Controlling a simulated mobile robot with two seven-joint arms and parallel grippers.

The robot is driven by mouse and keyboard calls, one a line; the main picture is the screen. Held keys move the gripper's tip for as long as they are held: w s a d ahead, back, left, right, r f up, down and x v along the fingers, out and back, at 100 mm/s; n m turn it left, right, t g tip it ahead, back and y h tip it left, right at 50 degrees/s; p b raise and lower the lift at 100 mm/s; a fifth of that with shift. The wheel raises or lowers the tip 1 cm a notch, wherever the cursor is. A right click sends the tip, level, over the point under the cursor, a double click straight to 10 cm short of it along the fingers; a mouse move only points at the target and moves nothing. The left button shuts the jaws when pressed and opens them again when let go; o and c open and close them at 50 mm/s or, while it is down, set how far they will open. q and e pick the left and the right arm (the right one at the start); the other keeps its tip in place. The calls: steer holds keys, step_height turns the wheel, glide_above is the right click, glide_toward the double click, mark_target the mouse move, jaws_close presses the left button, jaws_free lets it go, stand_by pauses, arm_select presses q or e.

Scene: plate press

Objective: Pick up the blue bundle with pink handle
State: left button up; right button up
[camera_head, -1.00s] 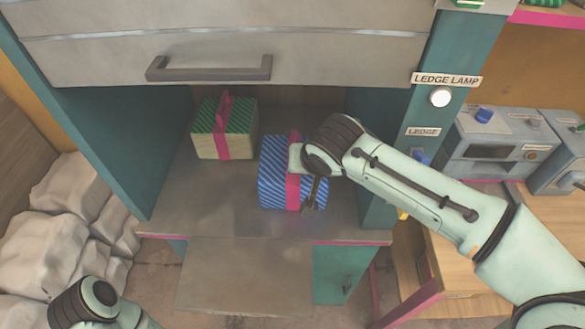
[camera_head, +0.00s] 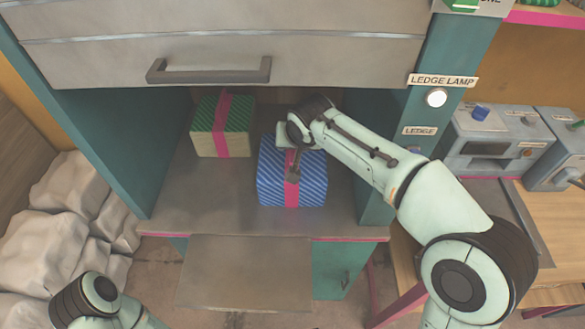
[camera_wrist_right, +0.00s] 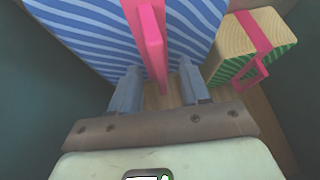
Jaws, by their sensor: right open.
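The blue bundle (camera_head: 308,185), a blue and white striped box with a pink band, sits on the grey shelf inside the teal cabinet. In the head view my right gripper (camera_head: 293,172) is over its top and hides its pink handle. In the right wrist view the pink handle (camera_wrist_right: 150,40) stands on the striped bundle (camera_wrist_right: 85,30). My right gripper (camera_wrist_right: 158,85) is open there, its two fingers apart on either side of the handle's line. I cannot tell whether they touch it. My left gripper is out of view; only part of my left arm shows.
A green-topped bundle with a pink band (camera_head: 208,143) stands to the left and behind; it also shows in the right wrist view (camera_wrist_right: 250,62). A drawer with a dark handle (camera_head: 208,70) hangs above. A teal post (camera_head: 400,165) is close on the right.

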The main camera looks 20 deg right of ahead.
jaws_close()
stand_by(1.2)
steer(key=shift+r, duration=0.1)
